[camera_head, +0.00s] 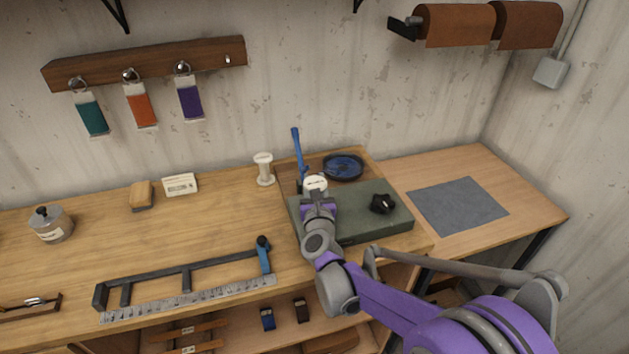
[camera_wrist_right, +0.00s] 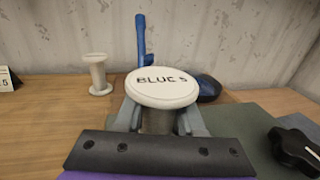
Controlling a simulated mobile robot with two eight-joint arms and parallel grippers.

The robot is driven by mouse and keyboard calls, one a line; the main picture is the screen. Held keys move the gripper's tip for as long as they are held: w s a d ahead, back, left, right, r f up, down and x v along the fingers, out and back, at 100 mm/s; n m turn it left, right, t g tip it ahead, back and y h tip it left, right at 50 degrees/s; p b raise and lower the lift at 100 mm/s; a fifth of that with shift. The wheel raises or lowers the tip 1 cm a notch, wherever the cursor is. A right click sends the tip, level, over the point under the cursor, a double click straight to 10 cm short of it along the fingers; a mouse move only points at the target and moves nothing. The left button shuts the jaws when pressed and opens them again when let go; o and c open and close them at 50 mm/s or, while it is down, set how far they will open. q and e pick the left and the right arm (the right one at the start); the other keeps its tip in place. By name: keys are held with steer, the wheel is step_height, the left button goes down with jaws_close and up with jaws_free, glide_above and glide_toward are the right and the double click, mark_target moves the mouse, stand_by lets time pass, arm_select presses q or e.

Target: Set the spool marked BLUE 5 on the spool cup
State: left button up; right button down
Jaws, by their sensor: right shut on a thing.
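My right gripper (camera_head: 317,192) is shut on a white-topped spool (camera_head: 315,182). In the right wrist view the spool's top (camera_wrist_right: 162,87) reads BLUE 5, and the fingers (camera_wrist_right: 160,118) grip its body below the top flange. The spool looks upright, over the left back part of the green box; whether it touches anything below cannot be told. A round dark blue dish (camera_head: 343,166), perhaps the spool cup, lies behind the box, right of the spool. In the wrist view the spool partly hides this dish (camera_wrist_right: 209,88). My left gripper is not in view.
A blue upright lever (camera_head: 298,150) stands close behind the spool. The green box (camera_head: 365,222) carries a black knob (camera_head: 382,204). Another pale spool (camera_head: 264,170) stands to the left. A grey mat (camera_head: 458,205) lies clear at right; a black frame (camera_head: 185,277) lies front left.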

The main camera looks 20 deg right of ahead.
steer(key=c, duration=0.8)
jaws_free()
steer(key=shift+s+a, duration=0.35)
steer(key=shift+s, duration=1.45)
steer(key=shift+s+a, duration=0.3)
steer(key=shift+s, duration=1.55)
steer(key=shift+s+a, duration=0.35)
steer(key=shift+s, duration=1.45)
steer(key=s+a+n+y, duration=0.1)
steer(key=n, duration=0.3)
steer(key=s+a+r+n+y, duration=0.1)
steer(key=n+y, duration=0.1)
steer(key=n, duration=0.1)
steer(key=s+a+n+y, duration=0.1)
steer(key=n, duration=0.3)
steer(key=shift+a+r+n+g+y+p, duration=0.3)
steer(key=shift+g+y, duration=0.1)
steer(key=s+d+f+n+g, duration=0.2)
steer(key=s+f+n+g, duration=0.1)
steer(key=s+n, duration=0.4)
steer(key=s+d+f+n+g+h+p, duration=0.1)
steer(key=s+f+n+g, duration=0.3)
steer(key=s+n, duration=0.4)
steer(key=s+d+f+n+g+p, duration=0.1)
steer(key=s+d+f+n+g, duration=0.2)
steer(key=s+n, duration=0.4)
steer(key=f+n+g, duration=0.1)
steer(key=n, duration=0.3)
steer(key=shift+s+n, duration=0.3)
steer(key=shift+s, duration=0.1)
